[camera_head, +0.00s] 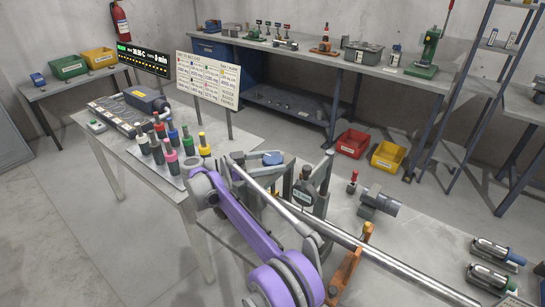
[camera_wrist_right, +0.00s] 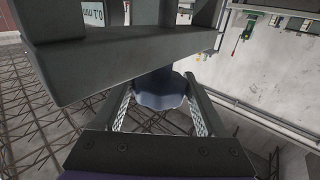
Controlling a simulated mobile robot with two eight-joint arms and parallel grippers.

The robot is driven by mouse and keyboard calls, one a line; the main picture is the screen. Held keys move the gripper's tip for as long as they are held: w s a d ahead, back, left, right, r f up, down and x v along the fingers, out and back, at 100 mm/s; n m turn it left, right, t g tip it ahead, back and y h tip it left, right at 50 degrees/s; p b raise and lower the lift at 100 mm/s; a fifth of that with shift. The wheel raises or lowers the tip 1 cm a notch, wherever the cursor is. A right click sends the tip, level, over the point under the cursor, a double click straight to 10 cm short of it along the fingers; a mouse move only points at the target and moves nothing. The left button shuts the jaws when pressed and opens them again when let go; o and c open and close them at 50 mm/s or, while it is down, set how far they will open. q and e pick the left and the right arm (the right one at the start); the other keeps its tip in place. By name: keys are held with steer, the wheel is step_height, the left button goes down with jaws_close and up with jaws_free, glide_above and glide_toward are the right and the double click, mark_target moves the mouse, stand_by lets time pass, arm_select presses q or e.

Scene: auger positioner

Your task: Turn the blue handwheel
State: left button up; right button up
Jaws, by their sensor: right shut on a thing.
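The blue handwheel (camera_wrist_right: 160,88) sits between the two fingers of my right gripper (camera_wrist_right: 158,95) in the right wrist view. The gripper is shut on its rim. A grey metal frame hides part of the wheel's upper side. In the head view, a blue part that looks like the handwheel (camera_head: 272,158) shows on the grey machine, by the end of my purple right arm. My left gripper does not show in either view.
A long steel rod (camera_head: 330,233) on an orange stand (camera_head: 350,262) runs across the bench close to my right arm. Bottles with coloured caps (camera_head: 172,163) stand left of the machine, with a label board (camera_head: 208,80) behind. A grey motor-like part (camera_head: 379,201) lies to the right.

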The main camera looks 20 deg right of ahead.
steer(key=shift+g, duration=0.3)
steer(key=o, duration=1.3)
steer(key=shift+d, duration=0.1)
